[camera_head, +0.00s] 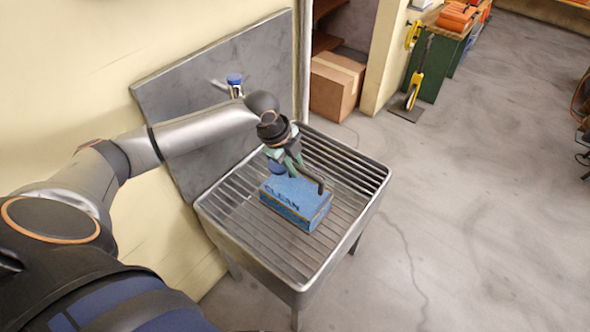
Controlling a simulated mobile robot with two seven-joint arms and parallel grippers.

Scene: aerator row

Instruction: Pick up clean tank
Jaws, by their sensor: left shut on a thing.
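The clean tank (291,204) is a blue box with the dark word CLEAN on its top. It rests on the slatted metal top of a sink-like stand (225,222). My left arm reaches in from the left, and my left gripper (297,170) is above the tank's far side, pointing down. It is shut on the tank at its top. The exact grip point is partly hidden by the fingers. A round blue part (277,167) shows beside the gripper; I cannot tell whether it belongs to the tank. My right gripper is not in view.
A metal back panel with a blue-topped tap (235,84) rises behind the stand. A cardboard box (336,85) sits on the floor beyond it. A yellow tool stand (412,88) and a green cabinet (436,66) stand farther back.

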